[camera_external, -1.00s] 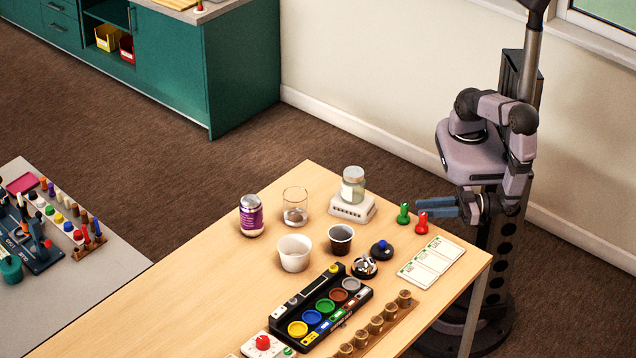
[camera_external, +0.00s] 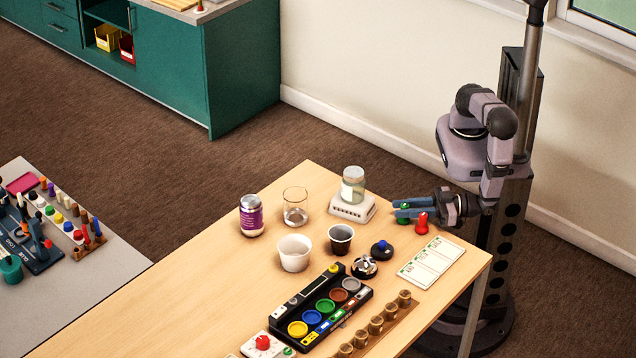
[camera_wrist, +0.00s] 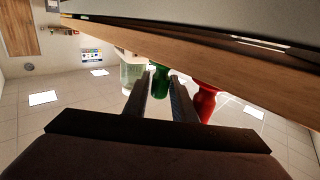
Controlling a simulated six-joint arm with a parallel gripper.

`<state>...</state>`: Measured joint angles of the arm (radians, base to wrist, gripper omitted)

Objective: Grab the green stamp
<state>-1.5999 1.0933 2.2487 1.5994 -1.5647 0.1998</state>
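The green stamp (camera_external: 404,207) stands upright on the wooden table near its far right edge. My gripper (camera_external: 398,210) has come in level from the right, with its two blue fingers on either side of the stamp. In the wrist view the green stamp (camera_wrist: 160,86) shows between the spread fingers, with a small gap visible, so my gripper (camera_wrist: 161,76) looks open around it. A red stamp (camera_external: 421,223) stands close by, just outside the nearer finger; it also shows in the wrist view (camera_wrist: 205,102).
A glass jar (camera_external: 353,184) on a white scale (camera_external: 352,209) stands just left of the fingertips. A dark cup (camera_external: 341,239), a blue-knobbed stamp (camera_external: 382,250) and a white card (camera_external: 431,262) lie nearer the camera. The table's far edge is beside my arm.

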